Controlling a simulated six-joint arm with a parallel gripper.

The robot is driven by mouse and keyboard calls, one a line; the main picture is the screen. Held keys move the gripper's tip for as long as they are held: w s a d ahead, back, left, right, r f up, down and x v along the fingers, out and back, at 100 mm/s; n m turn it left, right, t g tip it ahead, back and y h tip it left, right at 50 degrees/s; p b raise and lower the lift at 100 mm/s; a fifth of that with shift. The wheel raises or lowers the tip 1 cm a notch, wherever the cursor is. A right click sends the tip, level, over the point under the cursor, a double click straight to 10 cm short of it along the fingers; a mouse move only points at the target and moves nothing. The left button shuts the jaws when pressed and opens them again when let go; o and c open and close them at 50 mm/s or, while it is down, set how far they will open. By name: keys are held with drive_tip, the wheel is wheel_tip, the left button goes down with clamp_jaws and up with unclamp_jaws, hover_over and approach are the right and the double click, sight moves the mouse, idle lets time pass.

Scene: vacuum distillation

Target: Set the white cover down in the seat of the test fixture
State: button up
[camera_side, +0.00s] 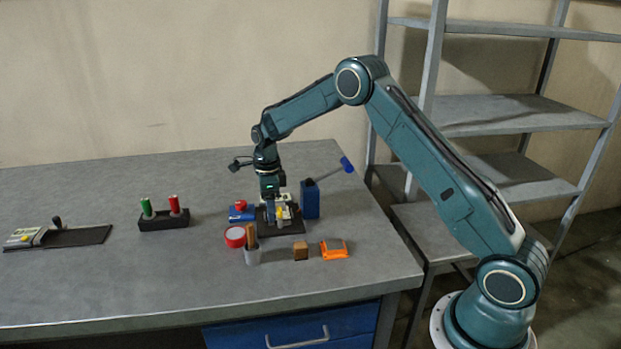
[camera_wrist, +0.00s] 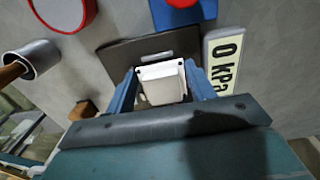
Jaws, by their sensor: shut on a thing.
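The white cover (camera_wrist: 163,84) is between the two blue fingers of my gripper (camera_wrist: 162,80) in the wrist view. The dark plate of the test fixture (camera_wrist: 125,55) shows behind it, with a slot-like mark. In the side view my gripper (camera_side: 277,218) points down over the dark plate (camera_side: 295,228) and is shut on the cover, which is hard to make out there. The fingers hide much of the cover's sides. I cannot tell whether the cover touches the plate, and the seat is not clearly visible.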

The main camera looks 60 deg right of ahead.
drive_tip(key=shift+f, duration=0.2)
idle(0.3)
drive_tip(key=o, duration=1.7)
drive_tip(key=shift+c, duration=0.2)
drive_tip(key=shift+w+d, duration=0.1)
drive_tip(key=shift+c, duration=0.5)
drive_tip(key=shift+r, duration=0.1)
drive_tip(key=shift+o, duration=0.6)
drive_tip(key=shift+r, duration=3.35)
